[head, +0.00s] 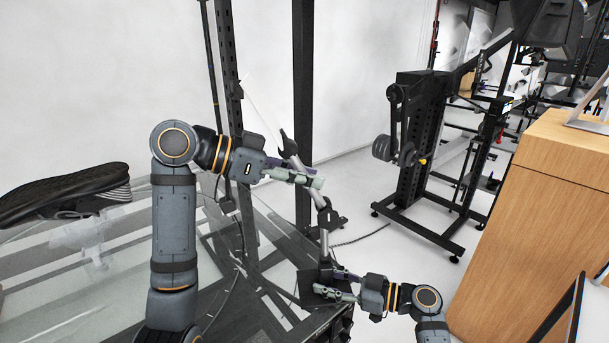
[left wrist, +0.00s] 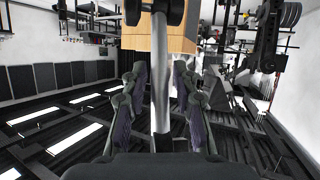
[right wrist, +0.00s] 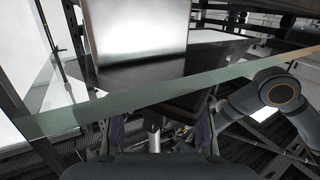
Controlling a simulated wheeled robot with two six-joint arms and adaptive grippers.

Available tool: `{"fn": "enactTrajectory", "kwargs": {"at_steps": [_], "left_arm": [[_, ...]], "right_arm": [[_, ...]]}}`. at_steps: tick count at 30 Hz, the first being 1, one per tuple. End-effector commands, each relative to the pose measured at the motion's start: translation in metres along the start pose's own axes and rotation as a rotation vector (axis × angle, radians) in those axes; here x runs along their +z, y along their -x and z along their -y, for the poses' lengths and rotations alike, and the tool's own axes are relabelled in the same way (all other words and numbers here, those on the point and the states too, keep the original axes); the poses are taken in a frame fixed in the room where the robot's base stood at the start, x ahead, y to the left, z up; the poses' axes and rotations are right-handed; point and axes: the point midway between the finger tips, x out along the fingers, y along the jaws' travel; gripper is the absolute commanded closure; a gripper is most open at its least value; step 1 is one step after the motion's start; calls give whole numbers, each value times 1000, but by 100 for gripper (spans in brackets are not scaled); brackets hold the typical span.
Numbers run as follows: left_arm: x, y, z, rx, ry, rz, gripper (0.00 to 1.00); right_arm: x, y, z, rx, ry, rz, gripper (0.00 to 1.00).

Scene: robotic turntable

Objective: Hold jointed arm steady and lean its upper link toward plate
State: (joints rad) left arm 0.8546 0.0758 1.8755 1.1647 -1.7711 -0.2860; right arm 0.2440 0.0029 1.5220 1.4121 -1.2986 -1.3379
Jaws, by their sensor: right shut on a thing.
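The jointed arm stands at the corner of the turntable, with a lower link (head: 324,242), a dark middle joint (head: 328,217) and a grey upper link (head: 319,199) tilted up and left to a dark clamp head (head: 288,144). My left gripper (head: 308,180) is around the upper link; in the left wrist view the link (left wrist: 161,85) runs between its fingers with gaps on both sides. My right gripper (head: 328,282) is shut on the lower link near its base; the link (right wrist: 154,138) also shows in the right wrist view. The glass plate (head: 45,262) is at left.
A black shoe (head: 70,192) is above the glass plate on a clear support. Dark frame posts (head: 303,110) stand behind the jointed arm. A weight rack (head: 415,150) and a wooden cabinet (head: 540,220) are on the right, with open floor between.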

Motion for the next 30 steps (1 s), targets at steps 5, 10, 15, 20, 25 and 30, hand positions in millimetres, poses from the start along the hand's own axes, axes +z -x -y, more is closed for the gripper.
{"fn": "enactTrajectory", "kwargs": {"at_steps": [5,10,15,20,25,30], "left_arm": [[0,0,0,0,0,0,100],[0,0,0,0,0,0,100],[0,0,0,0,0,-1,100],[8,4,3,9,12,-67,100],[8,6,2,17,15,-109,100],[8,6,2,17,14,-109,100]], "right_arm": [[0,0,0,1,1,0,78],[0,0,0,1,1,0,78],[0,0,0,1,1,0,78],[0,0,0,1,1,0,78],[0,0,0,0,1,0,78],[0,0,0,0,1,-1,78]]}}
